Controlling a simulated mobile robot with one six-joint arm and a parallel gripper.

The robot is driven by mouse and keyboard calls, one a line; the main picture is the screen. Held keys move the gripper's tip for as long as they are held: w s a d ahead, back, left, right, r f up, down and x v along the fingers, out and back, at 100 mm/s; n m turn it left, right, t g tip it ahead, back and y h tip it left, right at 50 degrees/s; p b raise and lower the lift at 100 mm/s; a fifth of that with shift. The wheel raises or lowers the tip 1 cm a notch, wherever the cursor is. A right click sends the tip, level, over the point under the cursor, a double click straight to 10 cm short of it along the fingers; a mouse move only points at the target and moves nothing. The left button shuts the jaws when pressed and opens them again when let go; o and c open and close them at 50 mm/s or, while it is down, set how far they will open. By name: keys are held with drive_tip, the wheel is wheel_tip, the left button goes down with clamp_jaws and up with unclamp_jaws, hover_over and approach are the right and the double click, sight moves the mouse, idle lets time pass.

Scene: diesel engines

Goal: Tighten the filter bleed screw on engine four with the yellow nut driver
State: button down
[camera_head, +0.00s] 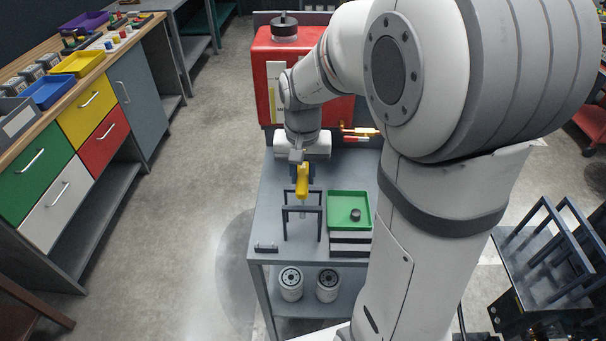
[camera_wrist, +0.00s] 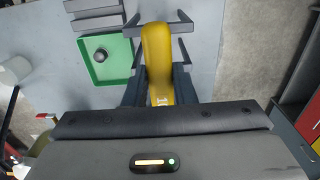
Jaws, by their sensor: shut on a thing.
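The yellow nut driver (camera_head: 302,184) is upright at a dark grey frame rack (camera_head: 320,222) on the grey cart (camera_head: 270,215). My gripper (camera_head: 302,170) is shut on its yellow handle from above. In the wrist view the handle (camera_wrist: 157,50) lies between the two dark fingers of my gripper (camera_wrist: 159,82), with part of a printed mark showing. The driver's shaft seems to go down within the rack; I cannot tell whether its tip is still seated. I cannot make out engine four or the bleed screw in either view.
A green tray (camera_head: 332,200) with a small dark round part (camera_head: 355,214) stands right of the rack. A red tank (camera_head: 275,85) is behind. Two white filters (camera_head: 291,284) stand on the lower shelf. A drawer bench (camera_head: 75,150) is at left, with clear floor between.

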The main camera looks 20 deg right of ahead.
sight(303, 175)
wheel_tip(303, 175, up, 11)
drive_tip(key=p, duration=0.7)
drive_tip(key=shift+r+p, duration=0.15)
drive_tip(key=shift+p, duration=0.2)
idle(1.1)
